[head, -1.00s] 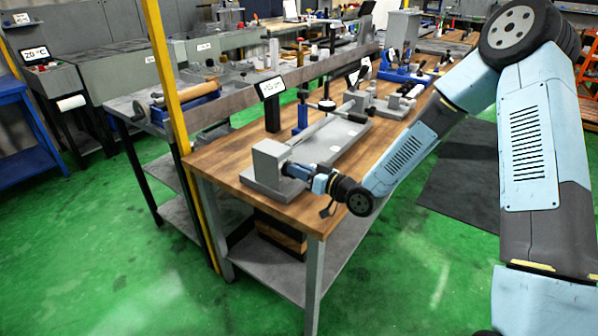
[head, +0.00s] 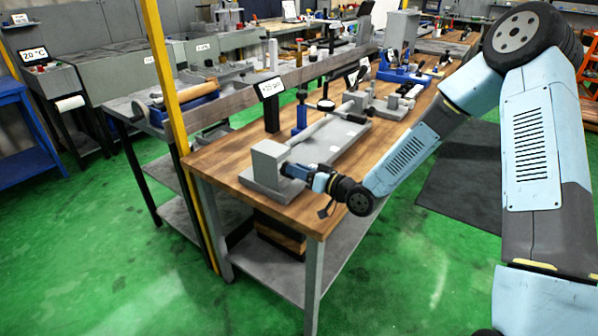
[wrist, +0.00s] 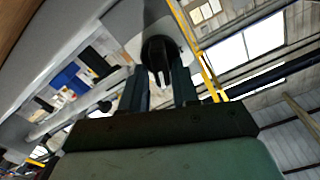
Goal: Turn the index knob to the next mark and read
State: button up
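The index knob (wrist: 158,52) is black and sits on the face of a grey block (head: 268,160) at the near end of the bench fixture. In the wrist view the two fingers of my gripper (wrist: 160,85) lie on either side of the knob and appear closed on it. In the head view my gripper (head: 298,171) reaches the block's right face, and it hides the knob there. A small tilted display (head: 270,87) on a black post stands behind the fixture. Its digits are too small to read surely.
The fixture's grey base plate (head: 335,139) runs along the wooden bench top (head: 222,158), with a blue dial stand (head: 301,112) behind it. A yellow post (head: 166,75) rises at the bench's left end. Green floor (head: 420,260) is open in front.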

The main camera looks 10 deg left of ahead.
jog(key=shift+o, duration=1)
jog(key=shift+d, duration=0.1)
jog(key=v, duration=1.3)
jog(key=shift+d, duration=0.25)
jog(key=shift+s, duration=0.1)
jog(key=shift+f, duration=0.1)
